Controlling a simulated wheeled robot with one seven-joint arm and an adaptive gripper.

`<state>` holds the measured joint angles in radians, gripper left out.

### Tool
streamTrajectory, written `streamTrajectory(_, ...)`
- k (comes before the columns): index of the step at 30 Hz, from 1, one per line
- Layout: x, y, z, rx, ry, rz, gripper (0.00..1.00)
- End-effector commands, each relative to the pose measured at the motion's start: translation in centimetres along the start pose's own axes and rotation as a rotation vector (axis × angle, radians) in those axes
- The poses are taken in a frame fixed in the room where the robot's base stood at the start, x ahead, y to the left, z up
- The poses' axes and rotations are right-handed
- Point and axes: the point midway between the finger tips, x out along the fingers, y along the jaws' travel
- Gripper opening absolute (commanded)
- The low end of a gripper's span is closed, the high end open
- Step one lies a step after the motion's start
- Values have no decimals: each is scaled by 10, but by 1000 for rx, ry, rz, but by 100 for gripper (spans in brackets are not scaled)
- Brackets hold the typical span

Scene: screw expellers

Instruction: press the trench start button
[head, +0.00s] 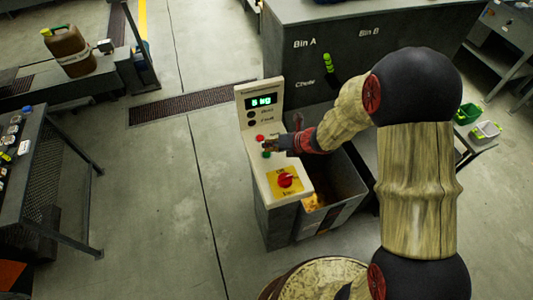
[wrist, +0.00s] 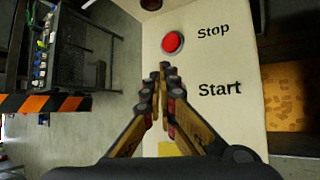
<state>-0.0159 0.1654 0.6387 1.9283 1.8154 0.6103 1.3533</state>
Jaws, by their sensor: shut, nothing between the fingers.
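The pale control panel (head: 270,180) stands on a grey cabinet. In the head view the green button (head: 266,154) shows just below the red button (head: 260,138). My gripper (head: 271,146) is over the panel close to both buttons. In the wrist view the red button (wrist: 172,43) sits beside the word "Stop", and the word "Start" (wrist: 220,88) is printed below it. My gripper (wrist: 164,68) is shut and empty, its fingertips below the red button. The fingers hide the spot left of "Start", so the green button is not visible there. I cannot tell whether the fingertips touch the panel.
A red knob (head: 285,180) on a yellow plate sits low on the panel, and a lit display (head: 261,100) sits at its top. An open grey bin (head: 338,187) adjoins the cabinet on the right. A dark bench (head: 35,165) stands left; floor between is clear.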

Motion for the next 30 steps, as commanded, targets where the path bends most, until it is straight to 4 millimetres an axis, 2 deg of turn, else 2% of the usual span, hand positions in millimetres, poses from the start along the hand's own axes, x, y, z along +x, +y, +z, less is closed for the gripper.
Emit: streamTrajectory(30,6,-4,-4,0,0,0,0)
